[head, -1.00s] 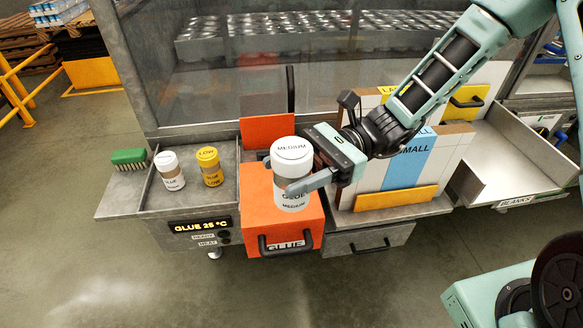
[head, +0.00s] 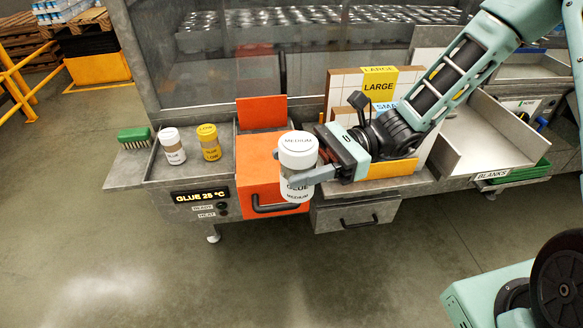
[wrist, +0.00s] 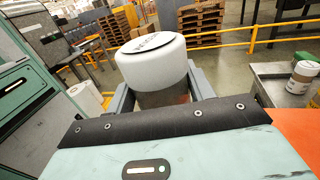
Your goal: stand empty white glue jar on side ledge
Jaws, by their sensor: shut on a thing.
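My gripper (head: 318,175) is shut on a large white jar (head: 297,150) labelled MEDIUM and GLUE, held upright in front of the orange GLUE box (head: 262,180). The held jar's white lid fills the middle of the wrist view (wrist: 153,60), with a brownish band below it between the fingers. The grey side ledge (head: 124,172) is at the far left, outside the tray wall.
A green brush (head: 134,138) lies at the back of the side ledge, leaving its front part bare. A display reading GLUE 25 °C (head: 199,195) is on the tray's front. Board stacks (head: 372,95) and a BLANKS tray (head: 490,150) are at right.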

